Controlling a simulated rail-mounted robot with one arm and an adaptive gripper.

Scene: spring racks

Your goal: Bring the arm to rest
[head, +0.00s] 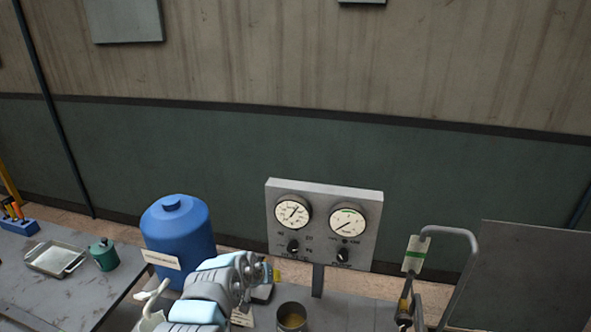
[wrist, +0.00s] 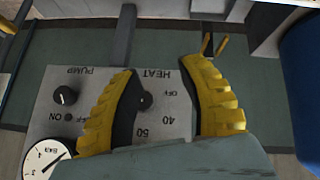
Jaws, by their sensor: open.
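My gripper (wrist: 160,68) is open, its two yellow ribbed fingers apart in the wrist view with nothing held between them. Past the fingers is a grey control panel (wrist: 90,88), seen upside down, with a HEAT knob (wrist: 145,100) and a PUMP knob (wrist: 65,95). The left finger partly covers the HEAT area. In the head view my gripper (head: 268,274) is small and partly hidden by my arm, just below and left of the panel (head: 325,196). I cannot tell the exact gap to the panel.
A blue drum (head: 178,228) stands close behind and left of my arm. A metal cup (head: 291,318) stands below the panel. A metal tray (head: 55,258) and green canister (head: 104,255) sit on the left table.

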